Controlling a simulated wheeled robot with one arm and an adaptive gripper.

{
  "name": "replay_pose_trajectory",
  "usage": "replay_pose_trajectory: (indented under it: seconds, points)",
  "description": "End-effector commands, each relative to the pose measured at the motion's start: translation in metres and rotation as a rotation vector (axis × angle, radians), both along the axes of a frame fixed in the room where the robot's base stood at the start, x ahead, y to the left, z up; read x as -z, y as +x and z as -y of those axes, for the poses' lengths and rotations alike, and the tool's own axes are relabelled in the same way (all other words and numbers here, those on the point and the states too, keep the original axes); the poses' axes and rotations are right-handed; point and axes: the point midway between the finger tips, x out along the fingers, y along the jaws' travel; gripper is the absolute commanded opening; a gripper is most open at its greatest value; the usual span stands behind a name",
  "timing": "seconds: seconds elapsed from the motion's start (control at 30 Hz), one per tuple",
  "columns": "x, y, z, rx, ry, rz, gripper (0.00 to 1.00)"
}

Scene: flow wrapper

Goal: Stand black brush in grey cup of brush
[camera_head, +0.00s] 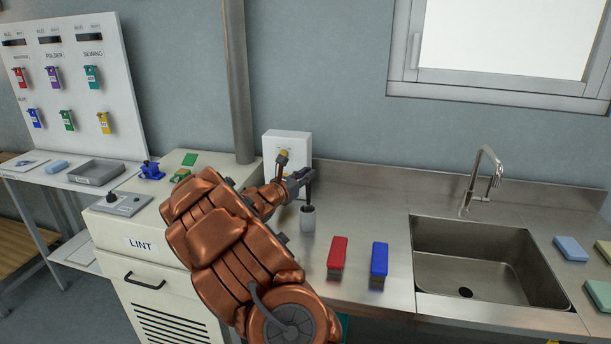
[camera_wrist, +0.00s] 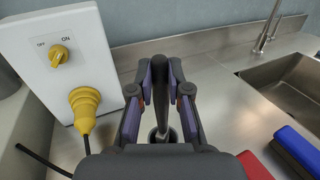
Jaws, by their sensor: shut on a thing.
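The black brush (camera_wrist: 160,100) is upright between the fingers of my gripper (camera_wrist: 160,82), which is shut on it. In the head view the dark brush (camera_head: 309,190) shows just below my gripper (camera_head: 301,178). The grey cup (camera_head: 308,219) stands on the steel counter directly under it. In the wrist view the cup (camera_wrist: 153,137) is partly hidden behind the brush and my fingers. The brush's lower end meets the cup's mouth; I cannot tell how deep it is inside.
A white switch box (camera_head: 288,148) with a yellow plug stands behind my gripper. A red block (camera_head: 338,252) and a blue block (camera_head: 379,260) stand right of the cup. The sink (camera_head: 485,262) lies further right.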

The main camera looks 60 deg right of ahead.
Motion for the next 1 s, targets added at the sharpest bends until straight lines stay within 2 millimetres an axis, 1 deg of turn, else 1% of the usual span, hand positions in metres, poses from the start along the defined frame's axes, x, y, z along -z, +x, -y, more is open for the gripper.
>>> replay_pose_trajectory:
  seconds: [0.07,0.1,0.33,0.37,0.63,0.73,0.87,1.0]
  points:
    - [0.0,0.0,0.0,0.0,0.0,0.0,0.0]
    - [0.0,0.0,0.0,0.0,0.0,0.0,0.21]
    - [0.0,0.0,0.0,0.0,0.0,0.0,0.45]
    - [0.0,0.0,0.0,0.0,0.0,0.0,0.46]
    - [0.0,0.0,-0.001,0.0,0.0,0.0,0.46]
    - [0.0,0.001,-0.005,-0.002,0.0,-0.001,0.46]
    - [0.0,0.002,-0.019,-0.002,0.0,-0.001,0.46]
    - [-0.001,0.004,-0.043,-0.005,-0.001,0.0,0.46]
